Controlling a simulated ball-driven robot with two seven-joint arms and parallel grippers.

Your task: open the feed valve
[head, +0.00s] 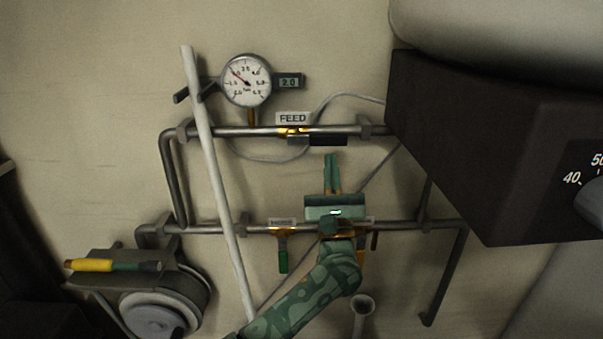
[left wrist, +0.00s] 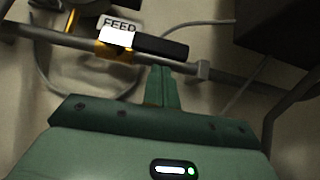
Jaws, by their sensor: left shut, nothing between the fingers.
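The feed valve (head: 292,131) is a brass body on the upper pipe, under a FEED label (head: 293,118). Its black handle (head: 328,140) points right, roughly along the pipe. In the left wrist view the brass body (left wrist: 112,50) and black handle (left wrist: 162,47) show at the top. My left gripper (head: 331,158) points up, its fingers shut and empty, with the tips just below the handle in the picture. In the left wrist view its fingers (left wrist: 160,72) reach close to the handle; I cannot tell if they touch. My right gripper is not in view.
A pale rod (head: 215,165) slants before the pipes. A HOSE valve's green handle (head: 283,262) hangs from the lower pipe. A dark box (head: 470,150) juts out right. A reel (head: 160,300) is lower left.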

